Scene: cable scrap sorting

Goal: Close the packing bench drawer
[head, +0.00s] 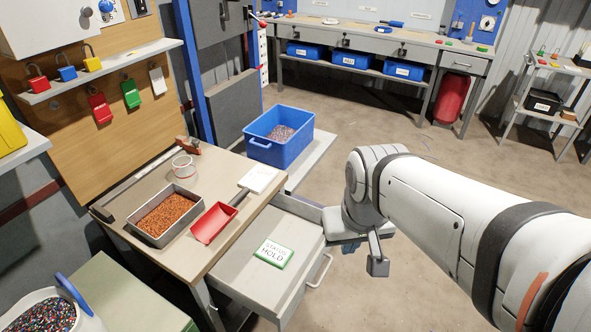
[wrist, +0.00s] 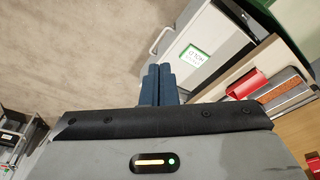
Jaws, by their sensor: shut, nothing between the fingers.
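The packing bench (head: 185,235) stands at the left in the head view. Its drawer (head: 235,270) is pulled out toward the front right, with a bar handle (head: 320,271) on its front. A green-edged "STATUS HOLD" card (head: 273,252) lies in the drawer; it also shows in the wrist view (wrist: 194,56). My gripper (head: 376,262) is just right of the drawer, beyond the handle in the picture. In the wrist view its blue fingers (wrist: 159,84) are together and empty, beside the drawer. I cannot tell whether they touch it.
On the bench are a tray of copper granules (head: 165,215), a red scoop (head: 213,222), a jar (head: 184,168) and a white pad (head: 259,177). A blue bin (head: 278,138) stands behind. Open floor (head: 345,110) lies beyond my arm.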

